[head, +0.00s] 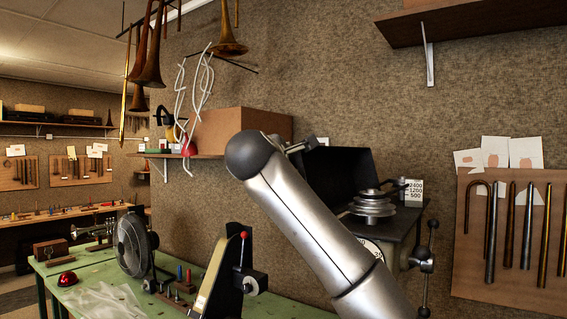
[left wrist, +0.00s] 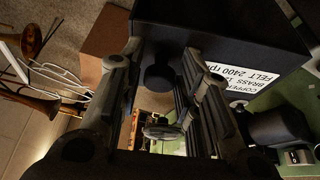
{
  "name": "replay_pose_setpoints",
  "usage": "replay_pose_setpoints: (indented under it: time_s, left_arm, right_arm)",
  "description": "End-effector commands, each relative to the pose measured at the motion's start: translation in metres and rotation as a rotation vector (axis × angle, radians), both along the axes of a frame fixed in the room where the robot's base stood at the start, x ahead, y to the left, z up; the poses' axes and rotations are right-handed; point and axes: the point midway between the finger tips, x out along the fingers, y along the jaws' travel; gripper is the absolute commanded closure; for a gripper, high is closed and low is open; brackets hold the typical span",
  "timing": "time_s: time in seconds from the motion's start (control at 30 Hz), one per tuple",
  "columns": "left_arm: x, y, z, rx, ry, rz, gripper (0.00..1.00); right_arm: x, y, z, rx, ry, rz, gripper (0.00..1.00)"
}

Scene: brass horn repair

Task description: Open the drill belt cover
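The drill belt cover (head: 335,172) is a dark box shell, tilted up beside the drill. The stepped pulley (head: 372,205) is exposed to its right. My left gripper (head: 294,147) is at the cover's upper left edge, mostly hidden behind my silver arm. In the left wrist view, the cover (left wrist: 230,27) fills the top, close beyond the fingers. My left gripper (left wrist: 160,72) has its fingers apart there, with a dark round knob (left wrist: 159,78) seen between them. I cannot tell whether they touch the cover. My right gripper is in neither view.
A green workbench (head: 85,272) holds a fan (head: 132,244) and a belt machine (head: 222,272) left of my arm. A cardboard box (head: 235,125) sits on a wall shelf behind. Horns (head: 148,60) hang at upper left.

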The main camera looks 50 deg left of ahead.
Motion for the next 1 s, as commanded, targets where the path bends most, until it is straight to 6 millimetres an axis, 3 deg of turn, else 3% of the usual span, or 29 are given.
replay_pose_setpoints:
  time_s: [0.1, 0.47, 1.0]
  left_arm:
    - [0.000, -0.001, 0.001, 0.001, -0.001, -0.001, 0.53]
    - [-0.004, -0.004, 0.002, 0.001, -0.003, 0.000, 0.53]
    - [-0.081, -0.065, 0.010, 0.002, -0.004, -0.001, 0.53]
  right_arm:
    - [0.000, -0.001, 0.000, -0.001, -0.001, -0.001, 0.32]
    - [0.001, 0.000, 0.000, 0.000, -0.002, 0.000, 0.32]
    - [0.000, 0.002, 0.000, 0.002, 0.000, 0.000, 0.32]
